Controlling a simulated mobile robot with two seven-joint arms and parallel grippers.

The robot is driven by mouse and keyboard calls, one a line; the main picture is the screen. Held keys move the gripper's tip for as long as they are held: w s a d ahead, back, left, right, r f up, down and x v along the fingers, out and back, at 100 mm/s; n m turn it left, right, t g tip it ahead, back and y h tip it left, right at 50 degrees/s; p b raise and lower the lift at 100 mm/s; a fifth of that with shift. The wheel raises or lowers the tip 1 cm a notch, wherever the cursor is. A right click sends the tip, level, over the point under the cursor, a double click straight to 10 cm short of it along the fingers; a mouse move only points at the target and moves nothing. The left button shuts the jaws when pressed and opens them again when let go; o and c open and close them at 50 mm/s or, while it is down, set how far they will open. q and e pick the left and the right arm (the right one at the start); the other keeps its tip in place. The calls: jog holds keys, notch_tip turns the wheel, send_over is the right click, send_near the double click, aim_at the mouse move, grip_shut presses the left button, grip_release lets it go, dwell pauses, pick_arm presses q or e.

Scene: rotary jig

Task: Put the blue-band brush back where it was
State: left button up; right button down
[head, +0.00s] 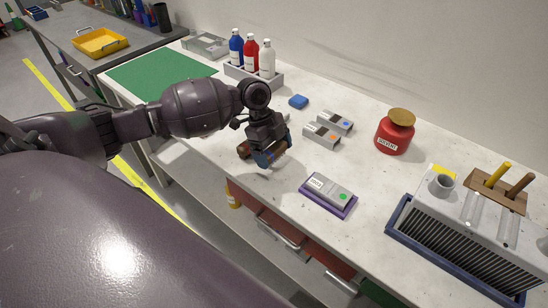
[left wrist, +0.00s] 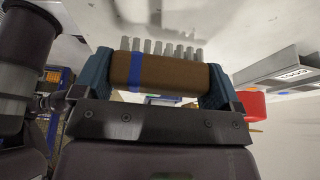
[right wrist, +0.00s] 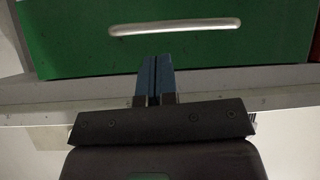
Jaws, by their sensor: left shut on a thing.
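The blue-band brush is a brown wooden block with a blue stripe near one end and a row of grey bristles; it fills the middle of the left wrist view (left wrist: 168,73). My left gripper (head: 266,153) is shut on it, one blue finger at each end of the block. In the head view the gripper holds it over the pale bench, left of the grey device on the purple tray; the brush is small and partly hidden there. My right gripper (right wrist: 153,80) has its fingers together and empty, in front of a green drawer (right wrist: 60,40). It is not visible in the head view.
The purple tray (head: 343,212) holds a grey device (head: 330,190). A ribbed grey fixture (head: 455,232) stands right. The green mat (head: 160,75) is clear.

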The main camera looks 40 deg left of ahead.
aim_at(274, 159)
pick_arm(q)
notch_tip(274, 159, down, 3)
jog(key=shift+r, duration=0.15)
pick_arm(e)
jog(key=shift+w+a+r, duration=0.1)
jog(key=shift+w, duration=0.35)
pick_arm(q)
jog(key=shift+f, duration=0.25)
jog(key=o, duration=0.6)
jog(key=shift+r, duration=0.35)
jog(key=v, duration=1.1)
jog(key=shift+a+r, duration=0.15)
jog(key=shift+r, duration=0.2)
pick_arm(e)
jog(key=shift+s+r, duration=0.1)
jog(key=shift+s, duration=0.35)
